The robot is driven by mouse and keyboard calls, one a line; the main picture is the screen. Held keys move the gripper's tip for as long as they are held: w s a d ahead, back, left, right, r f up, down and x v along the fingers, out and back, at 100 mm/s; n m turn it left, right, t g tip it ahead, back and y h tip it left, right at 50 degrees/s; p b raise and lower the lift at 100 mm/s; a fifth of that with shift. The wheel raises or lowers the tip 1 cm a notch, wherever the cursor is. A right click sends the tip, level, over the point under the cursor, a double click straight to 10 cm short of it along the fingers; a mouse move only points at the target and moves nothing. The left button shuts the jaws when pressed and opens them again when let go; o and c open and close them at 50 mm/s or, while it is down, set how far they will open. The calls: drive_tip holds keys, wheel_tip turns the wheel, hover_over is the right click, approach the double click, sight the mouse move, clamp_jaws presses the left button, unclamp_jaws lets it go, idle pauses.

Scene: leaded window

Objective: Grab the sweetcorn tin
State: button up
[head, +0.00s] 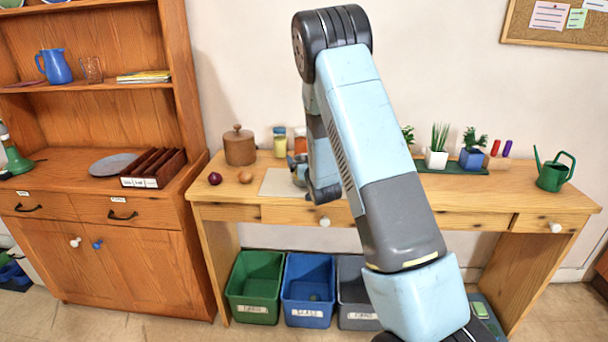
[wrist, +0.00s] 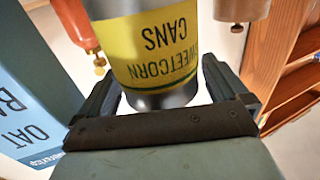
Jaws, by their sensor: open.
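The sweetcorn tin (wrist: 157,45) has a yellow label with dark lettering, upside down in the wrist view, and a bare metal end. The top of the picture cuts it off. My gripper (wrist: 160,72) is open, with one dark finger on each side of the tin's metal end. I cannot tell whether either finger touches it. In the head view my arm hides most of the gripper, and I cannot make out the tin there.
A blue box lettered "OAT BA" (wrist: 30,105) is close on the left in the wrist view. An orange-red object (wrist: 78,25) with a brass knob is beside the tin. In the head view, a wooden canister (head: 239,148) and an onion (head: 245,177) stand on the wooden table (head: 480,207).

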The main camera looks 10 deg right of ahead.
drive_tip(key=shift+w, duration=0.1)
drive_tip(key=c, duration=1.3)
drive_tip(key=shift+r, duration=0.1)
